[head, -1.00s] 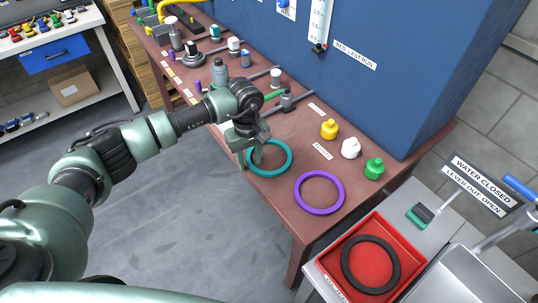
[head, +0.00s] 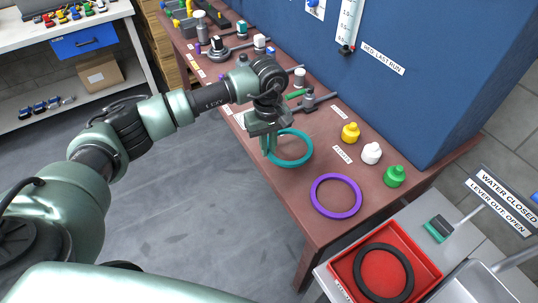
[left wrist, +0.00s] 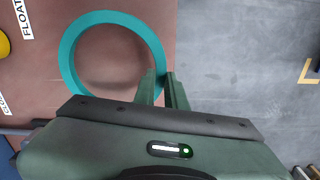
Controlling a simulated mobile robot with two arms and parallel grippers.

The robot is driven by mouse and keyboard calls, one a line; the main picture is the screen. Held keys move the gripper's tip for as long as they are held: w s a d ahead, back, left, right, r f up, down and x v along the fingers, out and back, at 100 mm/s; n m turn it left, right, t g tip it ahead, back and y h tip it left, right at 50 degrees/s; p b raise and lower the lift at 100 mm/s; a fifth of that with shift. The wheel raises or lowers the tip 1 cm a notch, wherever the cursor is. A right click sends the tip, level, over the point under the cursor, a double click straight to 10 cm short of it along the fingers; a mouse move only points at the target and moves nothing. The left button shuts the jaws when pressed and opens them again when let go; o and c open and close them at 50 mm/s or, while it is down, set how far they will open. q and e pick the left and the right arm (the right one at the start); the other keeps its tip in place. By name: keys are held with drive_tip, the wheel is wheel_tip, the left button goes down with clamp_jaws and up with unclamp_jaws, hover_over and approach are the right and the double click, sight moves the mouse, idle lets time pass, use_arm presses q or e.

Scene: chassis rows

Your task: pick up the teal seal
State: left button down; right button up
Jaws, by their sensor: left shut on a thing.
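The teal seal (head: 292,164) is a flat ring near the front edge of the brown bench. My left gripper (head: 268,146) is shut on the left side of its rim. In the left wrist view the seal (left wrist: 67,55) shows nearly whole, and the two fingers (left wrist: 161,84) pinch its rim at the lower right. The seal appears slightly above the bench top, though the gap is hard to judge. My right gripper is not in view.
A purple ring (head: 336,212) lies on the bench (head: 300,215) to the right. Yellow (head: 350,133), white (head: 371,153) and green (head: 394,177) caps stand behind it. A red tray (head: 430,270) holds a black ring (head: 383,298). A blue panel (head: 400,100) rises behind.

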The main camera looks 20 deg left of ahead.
use_arm(q)
wheel_tip(320, 180, up, 16)
drive_tip(key=b, duration=0.2)
drive_tip(key=shift+f, duration=0.15)
